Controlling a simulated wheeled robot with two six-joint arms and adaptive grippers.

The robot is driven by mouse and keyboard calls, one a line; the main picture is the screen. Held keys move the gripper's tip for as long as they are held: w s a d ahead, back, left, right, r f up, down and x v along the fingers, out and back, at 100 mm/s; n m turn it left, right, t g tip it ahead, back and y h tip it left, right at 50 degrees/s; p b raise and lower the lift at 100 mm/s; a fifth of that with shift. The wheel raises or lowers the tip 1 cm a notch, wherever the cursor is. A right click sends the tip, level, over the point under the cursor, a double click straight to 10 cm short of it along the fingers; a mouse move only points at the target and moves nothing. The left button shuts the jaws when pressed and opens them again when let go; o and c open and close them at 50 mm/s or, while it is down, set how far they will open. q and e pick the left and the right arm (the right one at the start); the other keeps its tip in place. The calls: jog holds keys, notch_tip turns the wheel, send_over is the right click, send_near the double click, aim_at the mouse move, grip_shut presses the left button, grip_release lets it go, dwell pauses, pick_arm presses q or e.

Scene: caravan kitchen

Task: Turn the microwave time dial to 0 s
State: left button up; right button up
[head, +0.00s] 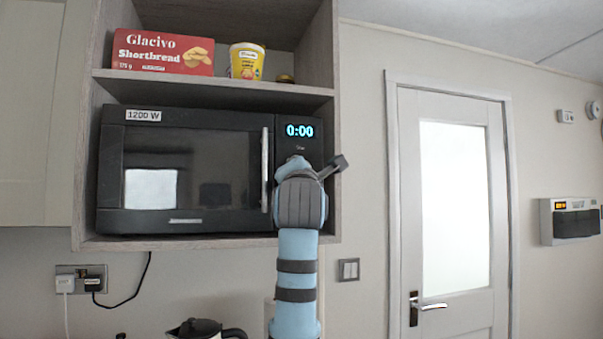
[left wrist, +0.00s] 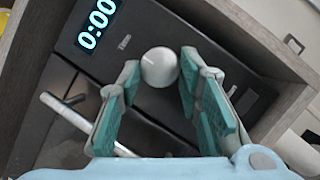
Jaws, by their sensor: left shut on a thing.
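The black microwave (head: 185,170) sits in an open wooden cabinet bay, its door shut. Its display (head: 299,130) reads 0:00 in cyan; it also shows at the upper left of the left wrist view (left wrist: 97,24). The time dial (left wrist: 159,67) is a round pale grey knob on the control panel below the display. My left gripper (left wrist: 160,70) is shut on the dial, one teal-padded finger on each side of it. In the head view my left arm covers the lower panel and hides the dial and fingertips. My right gripper is in neither view.
The silver door handle (head: 265,170) stands close left of my left gripper. The cabinet's side wall (head: 334,200) is close on the right. A shortbread box (head: 163,52) and a yellow tub (head: 246,62) stand on the shelf above. A kettle (head: 203,328) is below.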

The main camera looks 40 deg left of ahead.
pick_arm(q)
jog(key=o, duration=0.9)
jog(key=shift+r, duration=0.15)
jog(key=shift+o, duration=1.4)
jog(key=shift+w, duration=0.1)
jog(key=v, duration=1.2)
